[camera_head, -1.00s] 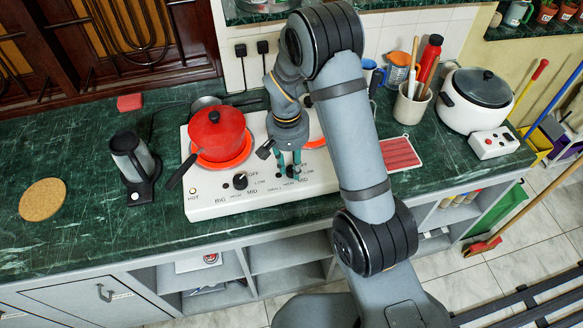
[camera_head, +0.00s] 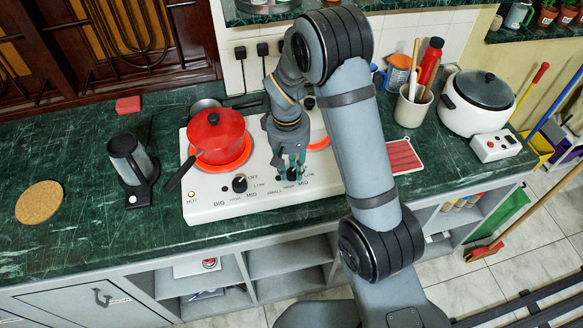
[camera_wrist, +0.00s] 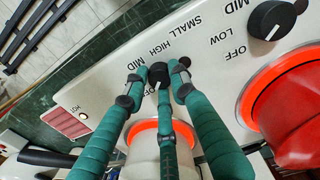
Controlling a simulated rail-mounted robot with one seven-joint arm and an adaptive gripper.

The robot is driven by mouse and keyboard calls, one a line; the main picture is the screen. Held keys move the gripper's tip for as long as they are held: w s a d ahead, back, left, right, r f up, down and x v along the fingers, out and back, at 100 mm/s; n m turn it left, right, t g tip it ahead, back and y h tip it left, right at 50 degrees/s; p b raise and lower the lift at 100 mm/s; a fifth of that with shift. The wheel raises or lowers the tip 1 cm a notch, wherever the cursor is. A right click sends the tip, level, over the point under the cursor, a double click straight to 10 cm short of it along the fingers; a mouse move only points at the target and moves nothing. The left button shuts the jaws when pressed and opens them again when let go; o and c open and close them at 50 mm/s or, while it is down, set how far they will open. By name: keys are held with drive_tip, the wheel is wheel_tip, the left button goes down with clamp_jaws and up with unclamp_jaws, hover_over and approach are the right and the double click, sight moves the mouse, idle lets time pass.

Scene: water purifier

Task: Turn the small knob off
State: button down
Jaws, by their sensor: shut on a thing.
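The small knob (camera_wrist: 158,72) is black and round, on the front panel of the white two-burner stove (camera_head: 215,211). In the wrist view my gripper (camera_wrist: 158,78) has its three teal fingers around it, two at the sides and one from below. It is shut on the knob. The small burner (camera_head: 318,143) behind glows orange, partly hidden by my arm.
The big knob (camera_head: 239,184) is to the left on the same panel. A red pot (camera_head: 215,132) sits on the glowing big burner, its handle pointing front left. A red striped mat (camera_head: 403,157) lies to the right.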

sight(290, 173)
drive_tip(key=shift+s+f, duration=0.1)
drive_tip(key=shift+s, duration=0.15)
drive_tip(key=c, duration=1.7)
unclamp_jaws()
drive_tip(key=shift+c, duration=0.2)
drive_tip(key=o, duration=0.3)
drive_tip(key=shift+w, duration=0.1)
wheel_tip(290, 173, up, 12)
drive_tip(key=shift+a, duration=0.25)
drive_tip(key=shift+o, duration=0.2)
